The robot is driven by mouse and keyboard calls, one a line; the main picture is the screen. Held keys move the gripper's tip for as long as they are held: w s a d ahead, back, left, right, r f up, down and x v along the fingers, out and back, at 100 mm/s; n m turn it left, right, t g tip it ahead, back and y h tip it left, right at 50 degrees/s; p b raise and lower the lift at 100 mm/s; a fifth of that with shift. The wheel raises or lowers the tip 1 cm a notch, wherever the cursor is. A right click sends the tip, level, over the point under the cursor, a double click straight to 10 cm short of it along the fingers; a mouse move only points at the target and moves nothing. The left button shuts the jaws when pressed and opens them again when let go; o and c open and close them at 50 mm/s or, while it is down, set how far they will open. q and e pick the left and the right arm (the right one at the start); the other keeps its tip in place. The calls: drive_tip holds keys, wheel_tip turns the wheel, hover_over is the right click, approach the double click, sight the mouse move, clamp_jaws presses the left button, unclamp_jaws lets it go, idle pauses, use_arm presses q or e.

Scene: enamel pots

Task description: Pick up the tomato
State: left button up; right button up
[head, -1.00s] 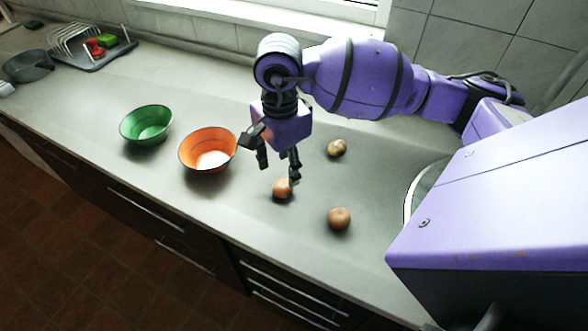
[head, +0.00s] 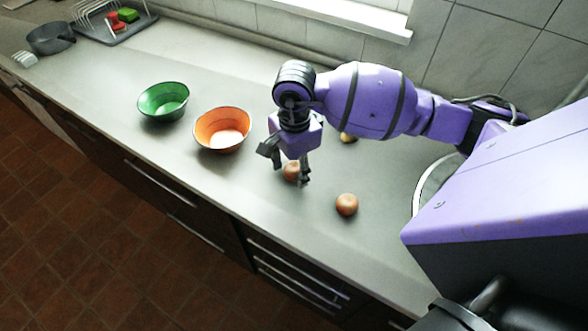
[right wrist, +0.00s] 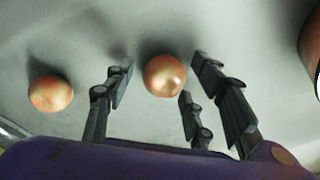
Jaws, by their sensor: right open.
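A round orange-red tomato-like item (head: 291,172) lies on the counter under my right gripper (head: 286,169). In the right wrist view this item (right wrist: 165,76) sits between the spread fingertips of my right gripper (right wrist: 160,80), near their tips, with no clear grip on it. The fingers are open, and one partly hides the item in the head view. A similar round item (head: 347,204) lies to the right, and shows at the left in the right wrist view (right wrist: 51,93). I cannot tell for sure which is the tomato. My left gripper is not in view.
An orange bowl (head: 206,146) and a green bowl (head: 157,115) stand left of the gripper. A yellowish-brown round item (head: 348,138) is partly hidden behind my right arm. A dish rack (head: 92,18) and a dark pan (head: 50,40) are far left. The front counter edge is near.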

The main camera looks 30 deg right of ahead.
drive_tip(key=c, duration=1.2)
drive_tip(key=shift+o, duration=0.2)
